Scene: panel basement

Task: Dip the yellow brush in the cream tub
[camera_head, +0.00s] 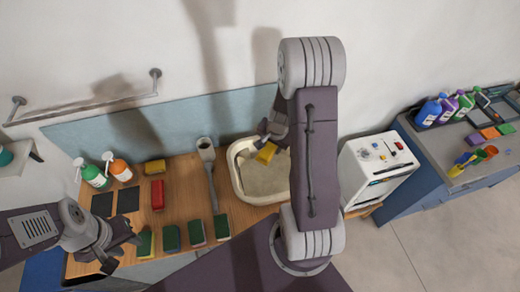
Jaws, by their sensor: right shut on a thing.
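The cream tub (236,186) is an open basin set in the wooden counter, right of the middle. My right gripper (269,139) is over the tub's back part, shut on the yellow brush (265,153). The brush's yellow part points down over the tub's inside. I cannot tell whether it touches the tub floor. My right arm hides the tub's right side. My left gripper (126,251) is at the counter's front left, empty, with its fingers apart, close to the leftmost green sponge.
On the wooden counter (180,187) are several green-and-yellow sponges (171,237), a red block (157,194), a yellow sponge (154,167), dark pads (128,199), a grey long-handled tool (208,170) and spray bottles (93,175). A white cabinet (375,170) stands to the right.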

